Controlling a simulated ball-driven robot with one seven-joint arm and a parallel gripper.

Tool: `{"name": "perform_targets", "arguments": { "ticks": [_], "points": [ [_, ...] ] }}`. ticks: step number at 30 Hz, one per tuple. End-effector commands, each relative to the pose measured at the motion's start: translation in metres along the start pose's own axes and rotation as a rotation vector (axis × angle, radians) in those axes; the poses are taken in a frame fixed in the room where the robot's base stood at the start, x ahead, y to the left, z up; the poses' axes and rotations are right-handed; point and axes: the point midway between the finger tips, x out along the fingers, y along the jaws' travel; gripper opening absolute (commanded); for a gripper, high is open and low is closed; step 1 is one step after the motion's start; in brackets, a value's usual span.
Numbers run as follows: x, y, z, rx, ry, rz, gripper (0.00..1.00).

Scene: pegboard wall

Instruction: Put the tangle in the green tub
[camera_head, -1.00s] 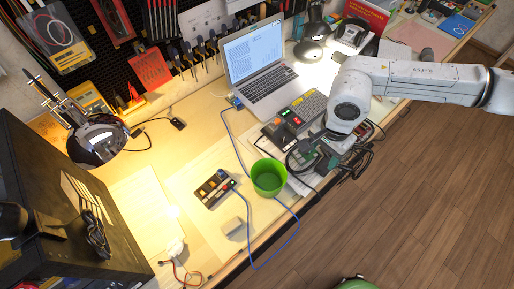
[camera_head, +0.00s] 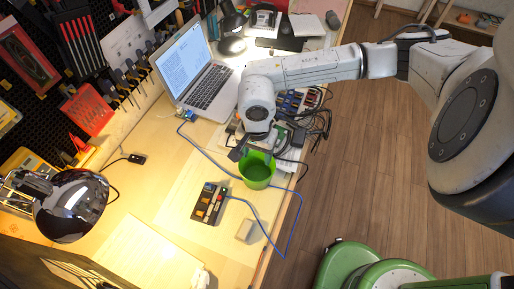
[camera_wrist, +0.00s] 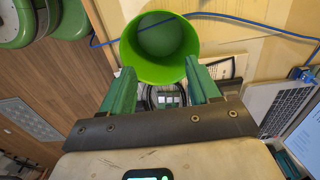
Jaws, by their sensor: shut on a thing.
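The green tub (camera_head: 257,172) stands upright on the workbench. In the wrist view its open mouth (camera_wrist: 160,45) faces me just beyond my fingertips, and no contents show inside. My gripper (camera_head: 243,152) is at the tub's far rim in the head view. In the wrist view my gripper (camera_wrist: 163,88) has its two green fingers apart, with the dark looped cables of the tangle (camera_wrist: 152,97) between them. The tangle is partly hidden by the fingers and palm, and its hold is hard to see in the head view.
Black cables (camera_head: 318,122) and small boards lie right of my gripper along the bench edge. A laptop (camera_head: 200,75) stands behind. A blue cable (camera_head: 262,222) loops past the tub, near a small button panel (camera_head: 209,204).

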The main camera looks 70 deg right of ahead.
Motion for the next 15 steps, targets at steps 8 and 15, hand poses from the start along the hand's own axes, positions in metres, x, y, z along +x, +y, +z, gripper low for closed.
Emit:
{"name": "perform_targets", "arguments": {
  "ticks": [8, 15],
  "points": [
    [0.033, 0.000, 0.000, 0.002, -0.002, -0.001, 0.33],
    [0.049, 0.000, 0.000, 0.002, 0.000, 0.000, 0.33]
  ]
}}
